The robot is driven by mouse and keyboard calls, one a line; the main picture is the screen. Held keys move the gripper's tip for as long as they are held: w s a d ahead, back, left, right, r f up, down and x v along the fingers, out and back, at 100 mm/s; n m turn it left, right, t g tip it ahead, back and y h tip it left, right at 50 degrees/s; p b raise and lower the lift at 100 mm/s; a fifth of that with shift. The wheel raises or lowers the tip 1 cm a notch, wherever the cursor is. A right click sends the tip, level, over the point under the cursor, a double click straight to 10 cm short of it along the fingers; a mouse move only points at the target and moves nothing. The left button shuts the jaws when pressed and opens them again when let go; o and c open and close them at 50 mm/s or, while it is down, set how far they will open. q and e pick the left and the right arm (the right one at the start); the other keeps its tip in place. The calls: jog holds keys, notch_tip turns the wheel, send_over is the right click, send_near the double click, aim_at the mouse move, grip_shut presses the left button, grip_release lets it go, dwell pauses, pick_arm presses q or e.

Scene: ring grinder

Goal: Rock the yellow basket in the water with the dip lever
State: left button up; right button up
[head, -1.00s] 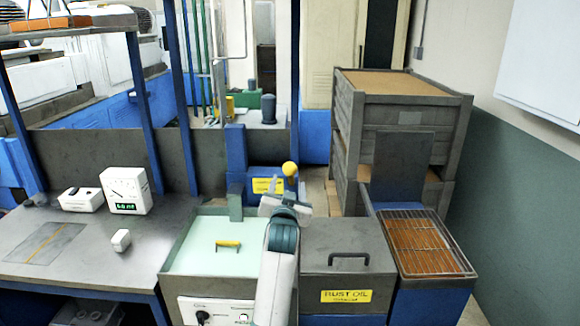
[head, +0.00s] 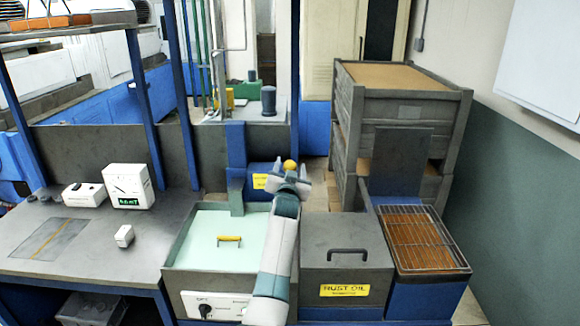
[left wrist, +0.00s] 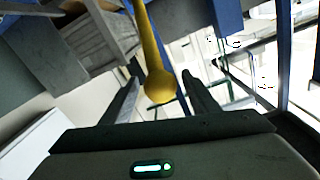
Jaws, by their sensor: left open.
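The dip lever's yellow knob (head: 290,165) stands behind the water tank (head: 190,262). My left gripper (head: 290,173) is open just in front of the knob, one finger on each side in the picture. In the left wrist view, the yellow lever rod (left wrist: 145,35) ends in a round knob (left wrist: 159,87) between the two spread fingers, with gaps on both sides. The yellow basket's handle (head: 229,239) shows at the surface of the pale green water (head: 200,250). The rest of the basket is hidden. My right gripper is not in view.
A closed rust oil tank (head: 343,248) is right of the water tank, and a wire rack (head: 420,240) is further right. A white display box (head: 128,187) stands on the left bench (head: 75,265). A blue post (head: 236,155) rises behind the water tank.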

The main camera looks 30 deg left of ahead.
pick_arm(q)
grip_shut()
jog(key=s+d+f+t+b, duration=0.1)
jog(key=s+f+b, duration=0.1)
jog(key=f+b, duration=0.3)
jog(key=s+d+f+t+y+b, duration=0.1)
jog(key=s+f+b, duration=0.1)
jog(key=f+b, duration=0.3)
jog(key=b, duration=0.4)
jog(key=shift+s+d+f, duration=0.25)
jog(key=shift+s+d, duration=0.05)
jog(key=shift+d, duration=0.1)
grip_release()
jog(key=shift+r, duration=0.1)
jog(key=shift+s, duration=0.1)
